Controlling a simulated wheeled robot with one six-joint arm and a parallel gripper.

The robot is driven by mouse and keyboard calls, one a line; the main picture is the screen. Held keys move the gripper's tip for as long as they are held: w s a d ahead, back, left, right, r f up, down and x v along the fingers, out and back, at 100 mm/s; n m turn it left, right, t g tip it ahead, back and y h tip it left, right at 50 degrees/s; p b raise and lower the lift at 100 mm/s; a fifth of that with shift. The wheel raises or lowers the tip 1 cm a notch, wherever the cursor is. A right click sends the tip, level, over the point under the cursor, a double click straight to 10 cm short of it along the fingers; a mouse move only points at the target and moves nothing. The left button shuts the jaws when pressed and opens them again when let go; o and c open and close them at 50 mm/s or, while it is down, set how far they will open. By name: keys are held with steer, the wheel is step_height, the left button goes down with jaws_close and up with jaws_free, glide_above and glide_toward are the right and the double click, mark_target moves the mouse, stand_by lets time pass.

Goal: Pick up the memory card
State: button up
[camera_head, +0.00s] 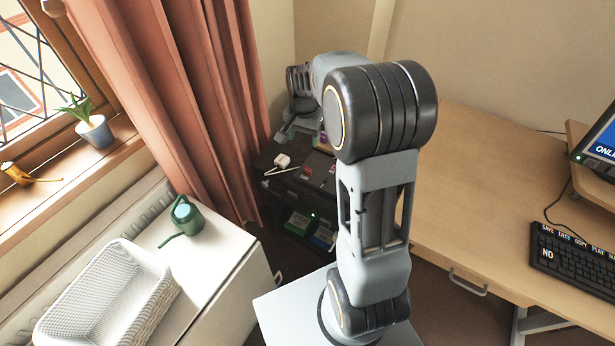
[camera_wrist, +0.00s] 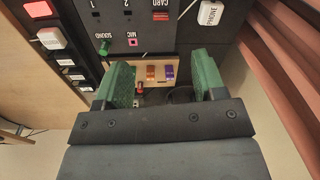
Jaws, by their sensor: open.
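In the wrist view my gripper (camera_wrist: 161,78) is open, its two green-padded fingers apart with nothing held between them. Beyond and between them, a small orange-brown piece (camera_wrist: 151,72) and a purple piece (camera_wrist: 168,72) sit side by side on a light wooden ledge (camera_wrist: 184,67). A small red-and-dark piece (camera_wrist: 139,87) lies close to the left finger. I cannot tell for sure which piece is the memory card. A dark panel has a red-marked slot labelled CARD (camera_wrist: 160,15). In the head view my gripper is mostly hidden over the dark unit (camera_head: 262,190).
The dark panel also carries a green plug (camera_wrist: 104,47) by SOUND and a pink-edged MIC socket (camera_wrist: 132,42). In the head view, a curtain (camera_head: 170,90) hangs left of the unit and a desk (camera_head: 480,180) stands right.

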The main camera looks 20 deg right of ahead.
steer(key=m, duration=0.2)
glide_above(308, 169)
step_height(308, 169, down, 5)
steer(key=shift+g, duration=0.4)
steer(key=f, duration=0.4)
steer(key=f+b, duration=0.1)
steer(key=f, duration=0.3)
steer(key=shift+w+d+f, duration=0.1)
steer(key=shift+w+f, duration=0.05)
steer(key=shift+w, duration=0.05)
steer(key=shift+f, duration=3.1)
steer(key=shift+c, duration=0.5)
steer(key=c, duration=0.9)
steer(key=shift+c, duration=0.2)
